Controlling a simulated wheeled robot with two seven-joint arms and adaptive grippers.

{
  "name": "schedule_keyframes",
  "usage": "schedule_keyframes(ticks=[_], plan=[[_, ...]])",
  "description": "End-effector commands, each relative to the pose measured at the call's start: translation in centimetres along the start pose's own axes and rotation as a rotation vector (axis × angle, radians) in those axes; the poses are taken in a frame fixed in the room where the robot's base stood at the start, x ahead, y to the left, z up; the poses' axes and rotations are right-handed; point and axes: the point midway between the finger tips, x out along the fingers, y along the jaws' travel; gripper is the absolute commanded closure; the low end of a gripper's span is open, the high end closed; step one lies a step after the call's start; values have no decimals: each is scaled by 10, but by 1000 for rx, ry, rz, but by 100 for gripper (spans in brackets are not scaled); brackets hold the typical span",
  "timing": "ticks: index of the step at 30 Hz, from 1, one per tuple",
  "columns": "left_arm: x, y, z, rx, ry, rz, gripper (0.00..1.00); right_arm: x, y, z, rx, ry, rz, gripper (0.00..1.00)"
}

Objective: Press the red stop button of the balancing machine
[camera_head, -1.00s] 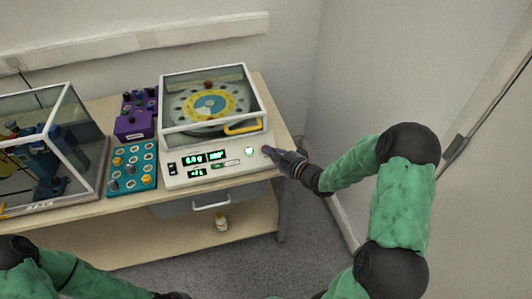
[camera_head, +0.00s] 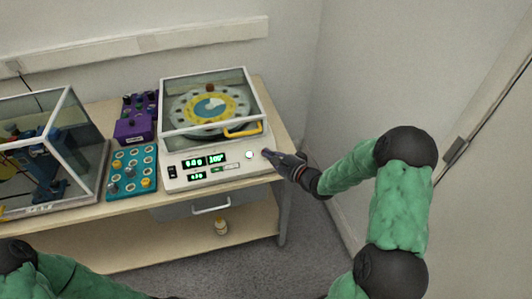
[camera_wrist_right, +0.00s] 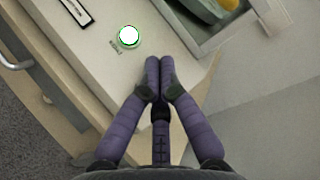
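The balancing machine (camera_head: 170,170) stands on the bench, with a white front panel, lit green displays (camera_head: 205,161) and a clear-sided hood over a yellow and blue disc (camera_head: 209,107). A round white button with a green ring (camera_head: 250,154) is on the panel's right part; it also shows in the wrist view (camera_wrist_right: 128,37). I see no red stop button; my right gripper covers part of the panel's right end. My right gripper (camera_head: 267,153) has its fingertips together at that end, right of the ringed button. In the wrist view the fingers (camera_wrist_right: 158,65) meet, with nothing visible between them. My left gripper is out of view.
A teal block with knobs (camera_head: 131,172) and a purple box (camera_head: 134,126) stand left of the machine. A glass-sided case (camera_head: 75,130) is farther left. The yellow hood handle (camera_head: 243,130) is just above the panel. A wall (camera_head: 400,70) rises at the right.

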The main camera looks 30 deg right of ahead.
Motion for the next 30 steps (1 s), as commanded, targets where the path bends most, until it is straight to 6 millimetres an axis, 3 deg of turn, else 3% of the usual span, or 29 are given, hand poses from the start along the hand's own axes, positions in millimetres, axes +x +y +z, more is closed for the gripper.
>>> schedule_keyframes(ticks=[30], plan=[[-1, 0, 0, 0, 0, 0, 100, 6, 4, -4, 0, 0, 0, 100]])
